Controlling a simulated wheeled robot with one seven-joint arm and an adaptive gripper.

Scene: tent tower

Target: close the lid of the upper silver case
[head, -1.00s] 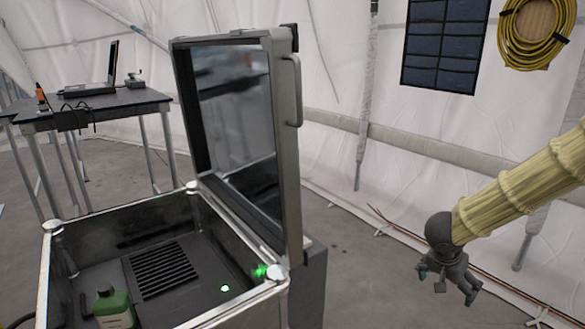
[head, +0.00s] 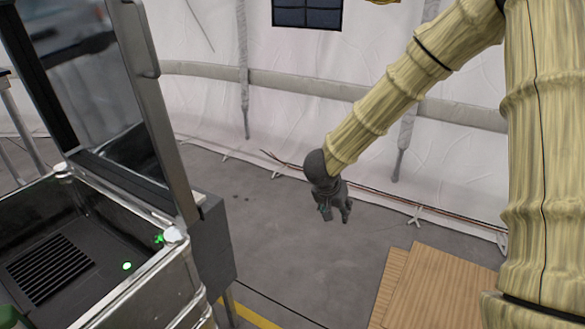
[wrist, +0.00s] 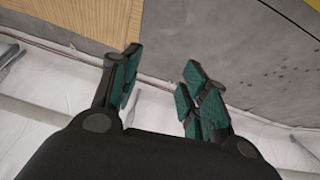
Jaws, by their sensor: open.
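The upper silver case (head: 140,300) stands at the left of the head view, with its front and left parts cut off by the frame. Its lid (head: 160,125) stands upright, wide open, with a handle (head: 141,40) on its right edge. A green light glows inside the case. My gripper (head: 335,215) hangs to the right of the case, well apart from the lid, and points down over the floor. In the wrist view my gripper (wrist: 160,90) has its green-padded fingers apart with nothing between them.
A grey box-like block (head: 215,250) stands behind the case's right side. A wooden board (head: 440,290) lies at the lower right. The white tent wall (head: 290,110) runs along the back. Grey floor (head: 270,240) is clear between the case and my gripper.

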